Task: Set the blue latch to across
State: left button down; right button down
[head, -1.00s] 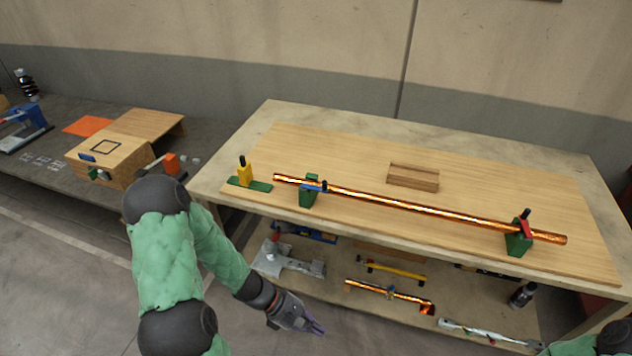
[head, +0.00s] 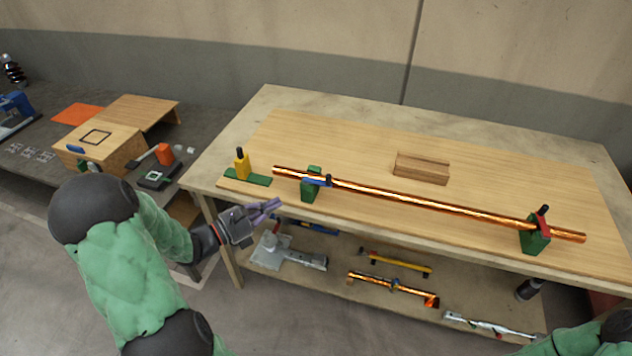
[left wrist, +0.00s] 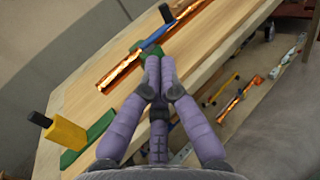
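The blue latch (head: 316,183) sits on the left green support (head: 309,193), where a copper pipe (head: 420,205) passes. Its bar looks roughly in line with the pipe, with a black knob at its right end. In the left wrist view the blue latch (left wrist: 154,39) shows beyond my fingertips. My left gripper (head: 276,205) is at the table's front edge, left of and nearer than the latch, apart from it. Its purple fingers (left wrist: 159,62) are together and hold nothing visible. My right gripper is out of view.
A yellow block with a black knob (head: 242,166) stands on a green base left of the pipe. A red latch (head: 543,225) is on the right support. A wooden block (head: 421,168) lies behind the pipe. Tools lie on the lower shelf (head: 340,295).

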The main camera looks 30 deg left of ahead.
pick_arm(q)
jog(key=b+x, duration=0.4)
jog(key=x, duration=1)
